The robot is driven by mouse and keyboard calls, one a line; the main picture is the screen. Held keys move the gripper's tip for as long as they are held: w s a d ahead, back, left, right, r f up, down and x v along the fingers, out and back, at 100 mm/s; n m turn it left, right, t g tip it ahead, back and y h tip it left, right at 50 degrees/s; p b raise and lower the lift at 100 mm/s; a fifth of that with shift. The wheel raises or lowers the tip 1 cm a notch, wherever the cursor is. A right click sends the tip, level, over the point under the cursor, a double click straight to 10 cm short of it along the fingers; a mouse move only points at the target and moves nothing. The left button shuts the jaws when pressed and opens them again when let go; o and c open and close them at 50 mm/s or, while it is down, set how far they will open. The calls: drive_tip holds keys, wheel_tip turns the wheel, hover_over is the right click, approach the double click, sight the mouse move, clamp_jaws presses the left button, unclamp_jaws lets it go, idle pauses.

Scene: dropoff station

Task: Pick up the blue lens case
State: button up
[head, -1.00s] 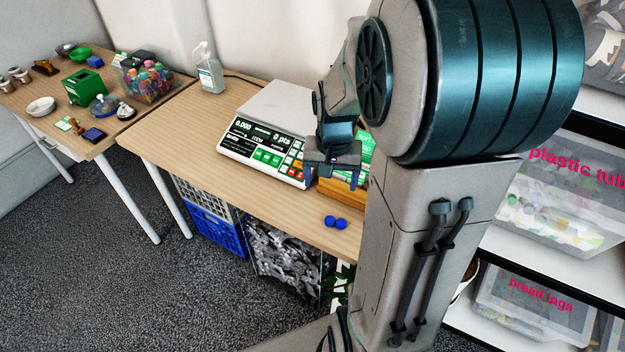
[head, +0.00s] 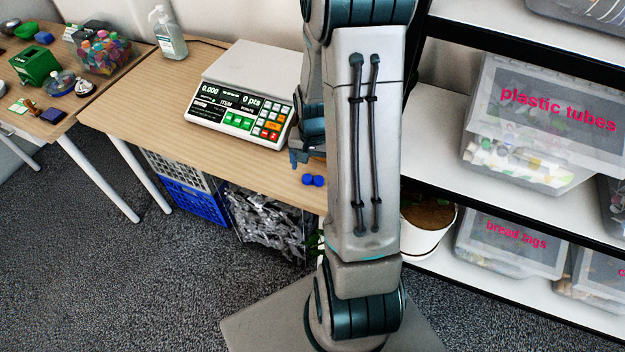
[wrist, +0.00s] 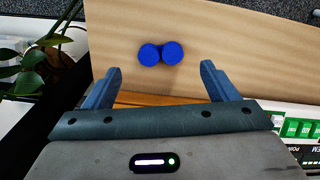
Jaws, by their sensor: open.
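The blue lens case (head: 313,180), two joined round blue caps, lies on the wooden table near its front edge. It also shows in the wrist view (wrist: 160,53), ahead of the fingers and roughly centred between them. My gripper (wrist: 158,82) is open and empty, with its fingertips apart from the case. In the head view my gripper (head: 300,157) is partly hidden behind my arm, just behind and above the case.
A scale (head: 240,95) stands on the table (head: 125,95) behind the case. An orange-brown object (wrist: 150,99) lies under my gripper. A potted plant (wrist: 45,60) is beyond the table edge. Crates and a bin (head: 268,222) stand below. A shelf (head: 445,120) is at right.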

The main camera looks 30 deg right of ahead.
sight(313, 178)
drive_tip(key=shift+f, duration=2.6)
drive_tip(key=shift+c, duration=0.3)
drive_tip(key=c, duration=1)
